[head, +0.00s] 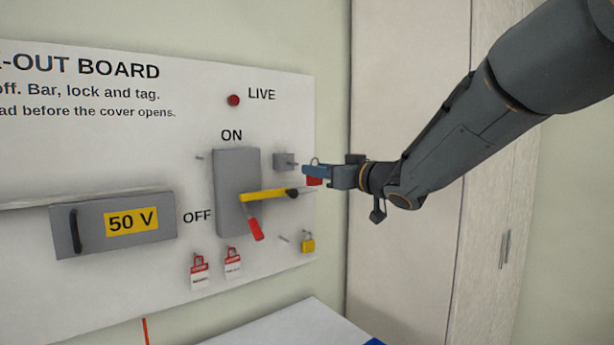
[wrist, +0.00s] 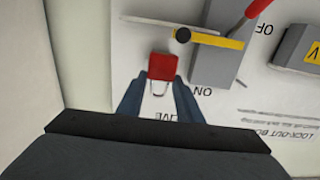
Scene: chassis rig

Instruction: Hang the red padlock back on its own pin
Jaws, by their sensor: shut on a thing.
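My gripper (head: 314,172) is shut on the red padlock (head: 314,181), to the right of the switch and in front of the board's right edge. In the wrist view the red padlock (wrist: 162,66) sits between the fingertips, with its shackle pointing back toward the gripper. A bare pin (head: 284,239) sticks out of the board at lower right. The yellow padlock (head: 307,243) hangs just right of that pin. Another small pin (head: 200,158) is left of the switch box. No label shows which pin is the red padlock's.
The grey switch box (head: 232,190) has its red handle (head: 256,229) down near OFF. A yellow bar (head: 263,196) crosses it below my gripper. A grey block (head: 284,161) is close left of my gripper. Two red-and-white tags (head: 199,271) hang lower left. A table (head: 290,325) is below.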

